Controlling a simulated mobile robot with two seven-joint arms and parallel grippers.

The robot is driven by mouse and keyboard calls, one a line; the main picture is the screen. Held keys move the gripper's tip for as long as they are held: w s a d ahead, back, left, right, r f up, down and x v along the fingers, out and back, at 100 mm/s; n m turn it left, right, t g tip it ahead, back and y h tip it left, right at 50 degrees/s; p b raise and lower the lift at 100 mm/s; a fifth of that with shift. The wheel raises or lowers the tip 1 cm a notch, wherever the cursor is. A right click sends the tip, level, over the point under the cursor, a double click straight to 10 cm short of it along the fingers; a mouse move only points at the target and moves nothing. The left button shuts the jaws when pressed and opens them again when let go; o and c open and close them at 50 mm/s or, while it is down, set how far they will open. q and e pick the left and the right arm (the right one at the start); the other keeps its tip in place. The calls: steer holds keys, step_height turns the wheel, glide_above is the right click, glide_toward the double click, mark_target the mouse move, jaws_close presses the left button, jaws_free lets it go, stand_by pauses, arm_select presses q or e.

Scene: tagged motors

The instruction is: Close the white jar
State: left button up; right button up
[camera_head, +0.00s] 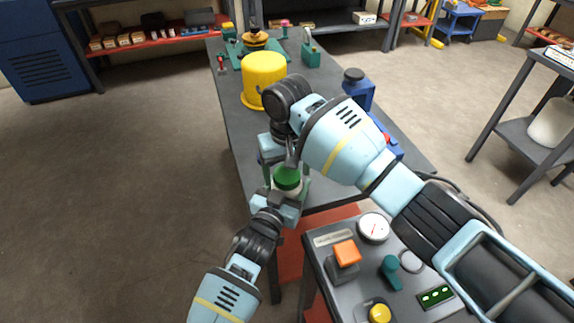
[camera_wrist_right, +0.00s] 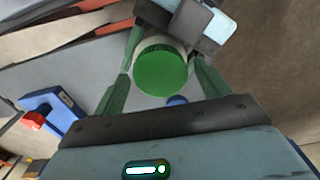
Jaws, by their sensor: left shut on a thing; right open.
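The white jar (camera_head: 284,191) is at the near end of the grey bench, with a green lid (camera_head: 288,178) on its top. In the right wrist view the lid (camera_wrist_right: 160,70) faces the camera, with a strip of the jar's white wall (camera_wrist_right: 163,41) behind it. My left gripper (camera_head: 287,196) is shut on the jar from the near side. My right gripper (camera_head: 279,168) is open above the lid. Its green fingers stand on either side of the lid in the wrist view, with small gaps. How tightly the lid sits is not clear.
A yellow tub (camera_head: 263,78) stands farther back on the grey bench (camera_head: 232,108). A blue clamp-like tool (camera_head: 358,88) is at the bench's right side. A control panel (camera_head: 333,262) with an orange button and a gauge (camera_head: 374,228) stands in front, close to my right arm.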

steer(key=c, duration=1)
steer(key=o, duration=1.2)
steer(key=shift+c, duration=0.2)
steer(key=shift+r, duration=0.1)
step_height(320, 180, up, 12)
arm_select(q)
steer(key=o, duration=2)
steer(key=shift+c, duration=0.2)
